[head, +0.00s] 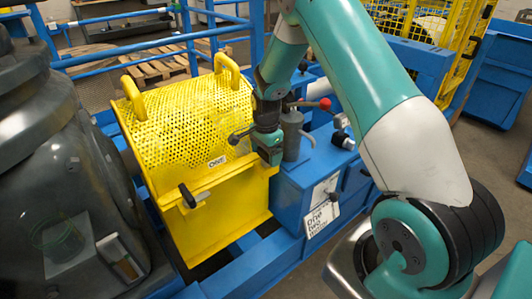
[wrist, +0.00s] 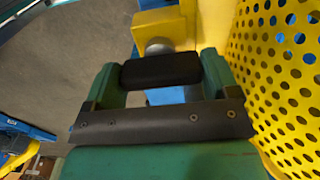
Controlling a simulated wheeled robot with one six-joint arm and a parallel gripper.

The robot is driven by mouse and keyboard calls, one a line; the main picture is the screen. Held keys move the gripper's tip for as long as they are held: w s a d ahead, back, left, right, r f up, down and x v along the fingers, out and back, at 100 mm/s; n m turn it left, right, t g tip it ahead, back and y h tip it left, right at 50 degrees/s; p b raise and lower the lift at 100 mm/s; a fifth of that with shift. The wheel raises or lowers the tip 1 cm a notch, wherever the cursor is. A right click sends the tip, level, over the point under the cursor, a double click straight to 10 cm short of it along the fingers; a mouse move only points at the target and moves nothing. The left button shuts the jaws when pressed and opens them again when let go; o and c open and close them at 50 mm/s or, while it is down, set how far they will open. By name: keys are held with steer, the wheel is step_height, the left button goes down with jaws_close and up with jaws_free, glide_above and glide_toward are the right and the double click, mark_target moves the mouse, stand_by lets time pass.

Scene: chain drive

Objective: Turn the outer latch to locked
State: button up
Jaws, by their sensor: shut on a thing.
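A yellow perforated guard (head: 190,115) stands in the middle of the head view, and its holes show at the right of the wrist view (wrist: 285,75). My gripper (head: 270,158) is at the guard's right front corner. In the wrist view, my gripper's green fingers (wrist: 160,75) are shut on a black latch handle (wrist: 160,68), which lies crosswise between them. A grey round pivot (wrist: 159,46) shows just beyond the handle, by a yellow bracket (wrist: 162,25). In the head view this latch is hidden by my gripper. Another black latch handle (head: 187,195) sits on the guard's front left, apart from my gripper.
A grey cylinder (head: 292,130) with a red-knobbed lever (head: 325,103) stands close right of my gripper, on a blue box (head: 300,180) bearing a printed sign (head: 322,208). A large dark rounded machine (head: 65,170) fills the left. Blue rails (head: 150,45) run behind the guard.

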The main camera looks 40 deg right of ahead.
steer(key=shift+n, duration=0.3)
steer(key=n, duration=0.8)
steer(key=shift+n+p, duration=0.35)
steer(key=shift+n, duration=0.05)
steer(key=n, duration=0.4)
steer(key=shift+n, duration=2.2)
steer(key=shift+w, duration=0.1)
steer(key=o, duration=0.8)
